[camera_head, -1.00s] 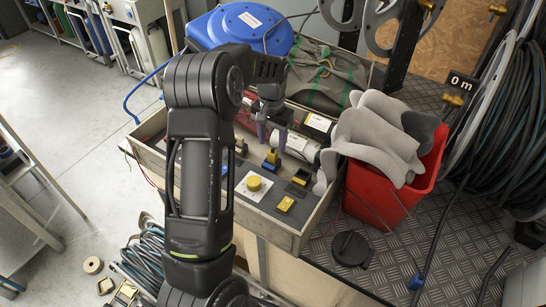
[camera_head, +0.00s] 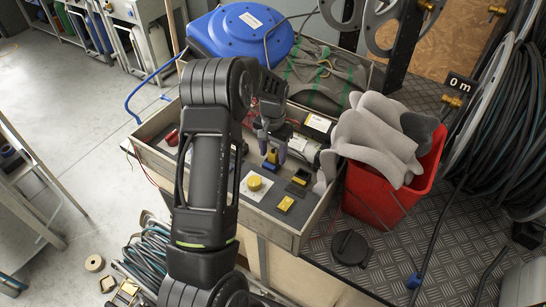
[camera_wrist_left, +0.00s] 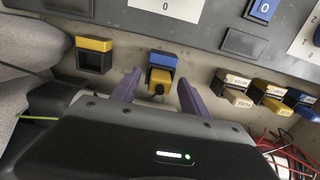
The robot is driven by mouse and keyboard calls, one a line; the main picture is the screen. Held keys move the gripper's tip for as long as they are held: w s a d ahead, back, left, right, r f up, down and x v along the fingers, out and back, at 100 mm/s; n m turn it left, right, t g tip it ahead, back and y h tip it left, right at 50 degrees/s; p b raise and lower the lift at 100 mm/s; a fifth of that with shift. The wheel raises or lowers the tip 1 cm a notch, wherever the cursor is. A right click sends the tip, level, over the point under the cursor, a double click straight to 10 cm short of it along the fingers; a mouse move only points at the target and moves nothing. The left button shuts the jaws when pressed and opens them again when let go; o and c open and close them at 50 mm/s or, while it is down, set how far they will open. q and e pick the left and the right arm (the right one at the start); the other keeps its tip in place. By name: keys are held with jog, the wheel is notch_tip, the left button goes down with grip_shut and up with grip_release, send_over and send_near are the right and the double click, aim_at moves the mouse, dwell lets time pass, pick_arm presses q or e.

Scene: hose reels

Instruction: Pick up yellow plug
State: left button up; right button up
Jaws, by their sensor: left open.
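A yellow plug with a blue top (camera_wrist_left: 161,74) stands at the panel edge, between my left gripper's fingers in the left wrist view. In the head view its small blue and yellow body (camera_head: 271,159) shows just below the fingertips. My left gripper (camera_head: 272,149) is open around it, with a gap to each finger in the wrist view (camera_wrist_left: 158,88). I cannot tell how deep the fingers reach. A black socket with a yellow top (camera_wrist_left: 94,53) is to the left in the wrist view. My right gripper is out of view.
A red bin (camera_head: 402,199) with grey gloves stands to the right. Several small labelled plugs (camera_wrist_left: 270,90) and red wires lie right of my gripper.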

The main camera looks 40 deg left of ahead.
pick_arm(q)
jog(key=shift+c, duration=0.3)
grip_shut()
dwell(0.5)
